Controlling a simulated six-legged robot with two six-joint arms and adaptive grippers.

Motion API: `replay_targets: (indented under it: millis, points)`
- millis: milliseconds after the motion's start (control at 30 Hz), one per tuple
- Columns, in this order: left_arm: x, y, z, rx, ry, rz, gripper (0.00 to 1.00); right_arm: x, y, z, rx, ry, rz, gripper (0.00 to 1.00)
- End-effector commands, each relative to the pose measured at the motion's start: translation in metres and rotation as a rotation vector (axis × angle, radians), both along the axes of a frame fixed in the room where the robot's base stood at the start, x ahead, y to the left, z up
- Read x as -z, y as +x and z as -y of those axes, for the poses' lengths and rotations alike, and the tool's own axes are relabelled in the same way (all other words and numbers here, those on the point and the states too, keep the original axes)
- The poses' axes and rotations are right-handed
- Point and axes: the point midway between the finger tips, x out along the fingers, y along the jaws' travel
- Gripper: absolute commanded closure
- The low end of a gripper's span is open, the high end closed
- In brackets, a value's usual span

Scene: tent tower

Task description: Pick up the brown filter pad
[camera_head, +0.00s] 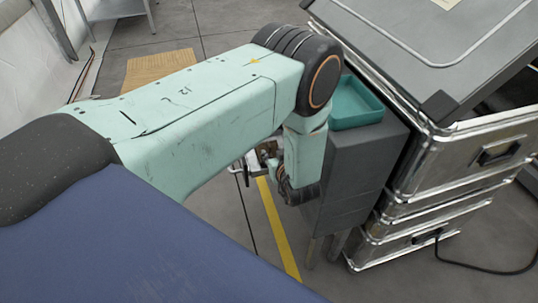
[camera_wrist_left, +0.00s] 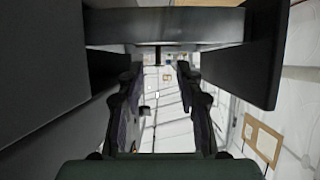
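I cannot make out a brown filter pad for certain in either view. My left arm crosses the head view from the left and bends down beside a grey cabinet (camera_head: 362,165). My left gripper (camera_head: 254,160) hangs to the left of this cabinet, partly hidden by my own arm. In the left wrist view the two fingers of the left gripper (camera_wrist_left: 159,78) stand apart with nothing between them. A teal tray (camera_head: 357,122) sits on top of the cabinet; only part of its inside shows. My right gripper is in neither view.
Stacked metal cases (camera_head: 455,165) stand right of the cabinet, with a black cable on the floor. A tan panel (camera_head: 160,66) lies on the floor at the upper left. A yellow line (camera_head: 278,230) runs along the clear floor below my gripper.

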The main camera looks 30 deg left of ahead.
Motion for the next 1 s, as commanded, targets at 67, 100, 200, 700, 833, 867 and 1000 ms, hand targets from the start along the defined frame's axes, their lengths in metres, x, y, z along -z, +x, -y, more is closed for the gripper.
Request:
replay_targets:
  millis: [67, 100, 200, 700, 833, 867, 1000]
  points:
    - [0.005, 0.004, -0.005, -0.002, 0.0, 0.0, 0.64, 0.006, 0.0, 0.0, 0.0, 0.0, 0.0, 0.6]
    - [0.006, 0.007, -0.008, -0.002, 0.0, 0.0, 0.64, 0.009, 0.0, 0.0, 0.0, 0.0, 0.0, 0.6]
    - [0.011, 0.016, -0.016, -0.004, -0.001, 0.0, 0.64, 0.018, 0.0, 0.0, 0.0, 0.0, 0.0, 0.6]
    - [0.019, 0.034, -0.034, 0.001, 0.0, -0.003, 0.64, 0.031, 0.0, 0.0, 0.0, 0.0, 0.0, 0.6]
    - [0.019, 0.034, -0.034, 0.001, 0.0, -0.003, 0.71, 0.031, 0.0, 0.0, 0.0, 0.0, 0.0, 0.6]
    - [0.019, 0.034, -0.034, 0.001, 0.0, -0.003, 0.73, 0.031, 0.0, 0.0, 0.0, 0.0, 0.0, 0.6]
    - [0.019, 0.034, -0.034, 0.001, 0.0, -0.003, 0.85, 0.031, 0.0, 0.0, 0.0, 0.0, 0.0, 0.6]
